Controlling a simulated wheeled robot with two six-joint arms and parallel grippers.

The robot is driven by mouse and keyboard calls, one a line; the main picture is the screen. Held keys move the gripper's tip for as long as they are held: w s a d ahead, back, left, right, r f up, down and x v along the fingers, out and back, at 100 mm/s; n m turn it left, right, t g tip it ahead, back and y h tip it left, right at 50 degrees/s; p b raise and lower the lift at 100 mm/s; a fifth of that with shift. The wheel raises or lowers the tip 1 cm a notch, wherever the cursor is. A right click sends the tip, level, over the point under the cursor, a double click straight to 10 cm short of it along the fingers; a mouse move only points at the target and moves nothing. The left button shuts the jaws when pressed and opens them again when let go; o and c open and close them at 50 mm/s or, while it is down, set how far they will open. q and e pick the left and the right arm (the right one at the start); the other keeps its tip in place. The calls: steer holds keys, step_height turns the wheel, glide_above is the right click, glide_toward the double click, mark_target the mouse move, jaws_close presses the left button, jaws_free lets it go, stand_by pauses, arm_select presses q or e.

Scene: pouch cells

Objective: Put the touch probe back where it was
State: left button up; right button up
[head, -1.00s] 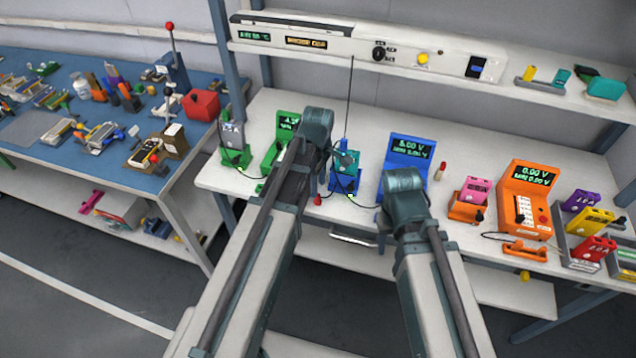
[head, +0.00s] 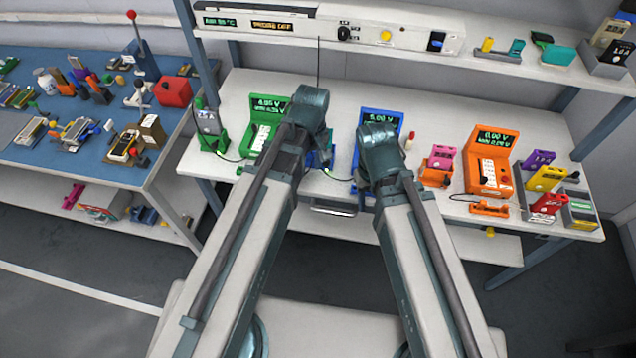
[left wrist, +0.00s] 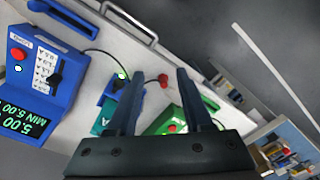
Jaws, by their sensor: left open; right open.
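I cannot pick out the touch probe for certain. A thin black line (head: 318,62) runs down from the shelf console and passes behind my left arm, its lower end hidden. My left gripper (left wrist: 158,73) is open in the left wrist view. A small red knob (left wrist: 163,79) shows between its fingers; I cannot tell how far below. The blue cell stand (left wrist: 112,88) with a teal cell (left wrist: 104,118) lies beside and partly behind the left finger; my arm hides most of it in the head view. My right gripper is hidden behind my right arm.
The blue meter (head: 376,118) is partly behind my right arm; it also shows in the left wrist view (left wrist: 40,75). The green meter (head: 262,122) is left, the orange meter (head: 490,160) right. A console (head: 370,33) reading PROBE OFF spans the shelf above. Bench (head: 225,95) is bare behind the green meter.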

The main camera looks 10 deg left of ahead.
arm_select(q)
steer(key=s+d+m, duration=0.5)
steer(key=s+m, duration=0.3)
steer(key=m, duration=0.3)
steer(key=shift+s+m+y, duration=0.3)
